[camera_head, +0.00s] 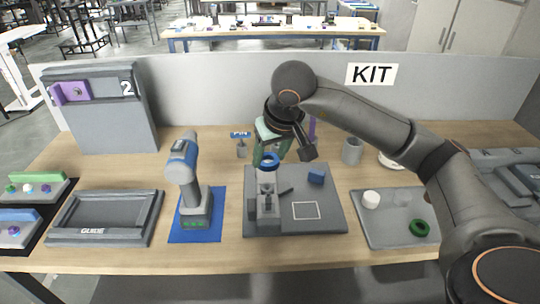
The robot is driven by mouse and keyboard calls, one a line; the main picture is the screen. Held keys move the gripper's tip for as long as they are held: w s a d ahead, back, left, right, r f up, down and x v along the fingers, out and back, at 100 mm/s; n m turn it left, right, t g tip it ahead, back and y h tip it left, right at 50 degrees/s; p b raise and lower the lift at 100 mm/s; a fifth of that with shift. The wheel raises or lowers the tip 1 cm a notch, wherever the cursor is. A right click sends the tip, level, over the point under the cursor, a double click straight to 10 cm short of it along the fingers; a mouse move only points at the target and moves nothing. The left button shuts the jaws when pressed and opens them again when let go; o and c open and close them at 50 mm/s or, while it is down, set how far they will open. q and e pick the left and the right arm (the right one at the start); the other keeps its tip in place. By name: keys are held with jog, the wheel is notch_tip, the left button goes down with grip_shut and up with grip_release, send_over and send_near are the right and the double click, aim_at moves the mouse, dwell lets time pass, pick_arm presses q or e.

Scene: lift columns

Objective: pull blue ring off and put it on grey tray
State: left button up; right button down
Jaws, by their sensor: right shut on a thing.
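The blue ring (270,160) is near the middle of the view, at the top of a pale upright post (266,179) in a grey fixture (265,212). My right gripper (270,153) reaches down over it from behind and is shut on the ring. I cannot tell whether the ring is still around the post or just above it. The grey tray (376,238) lies on the table at the right. It holds a green ring (419,228) and a white cylinder (371,199). My left gripper is not in view.
The fixture stands on a grey board (330,222) with a blue block (317,176). A blue and grey drill (187,175) stands on a blue mat (214,233) to the left. A grey cup (352,151) is behind the board. The tray's front left is bare.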

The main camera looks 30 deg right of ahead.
jog(key=shift+r+p, duration=0.85)
jog(key=shift+r, duration=1)
jog(key=shift+f, duration=0.1)
